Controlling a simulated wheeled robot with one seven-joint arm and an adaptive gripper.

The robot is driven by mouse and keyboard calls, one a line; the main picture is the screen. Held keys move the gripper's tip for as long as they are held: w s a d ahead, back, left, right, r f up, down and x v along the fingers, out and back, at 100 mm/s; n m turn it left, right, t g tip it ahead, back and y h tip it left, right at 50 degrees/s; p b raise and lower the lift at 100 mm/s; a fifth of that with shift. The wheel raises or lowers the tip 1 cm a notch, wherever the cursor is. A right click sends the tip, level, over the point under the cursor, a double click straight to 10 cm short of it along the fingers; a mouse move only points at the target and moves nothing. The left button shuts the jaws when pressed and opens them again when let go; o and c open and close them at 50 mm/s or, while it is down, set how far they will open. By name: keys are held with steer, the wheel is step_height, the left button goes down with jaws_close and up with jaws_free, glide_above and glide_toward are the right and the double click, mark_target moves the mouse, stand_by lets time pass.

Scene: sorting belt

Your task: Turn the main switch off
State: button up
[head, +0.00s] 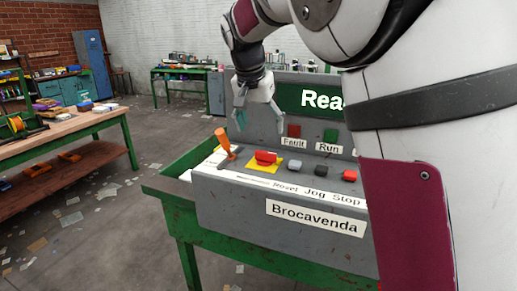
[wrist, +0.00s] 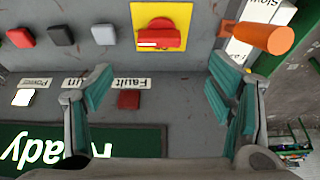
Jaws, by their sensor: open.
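The main switch appears to be the red rotary handle (head: 265,157) on a yellow plate (head: 270,167), on the sloped top of the grey console. Its handle lies across the plate, roughly sideways in the picture. The wrist view shows the red handle (wrist: 158,38) on its yellow plate at the top centre, past the fingertips. My gripper (head: 259,117) hangs above and behind the switch, in front of the upright panel, empty and apart from it. The wrist view shows its teal fingers (wrist: 160,72) spread wide with nothing between them.
An orange lever (head: 222,141) stands left of the switch, close to my gripper. Grey, black and red buttons (head: 350,175) sit to its right. Fault (head: 294,131) and Run (head: 330,135) lamps and a green "Ready" display (wrist: 50,145) are on the panel behind.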

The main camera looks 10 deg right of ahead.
mark_target(266, 152)
steer(key=x, duration=1)
steer(key=shift+f, duration=0.3)
steer(key=shift+c, duration=0.2)
steer(key=c, duration=1.1)
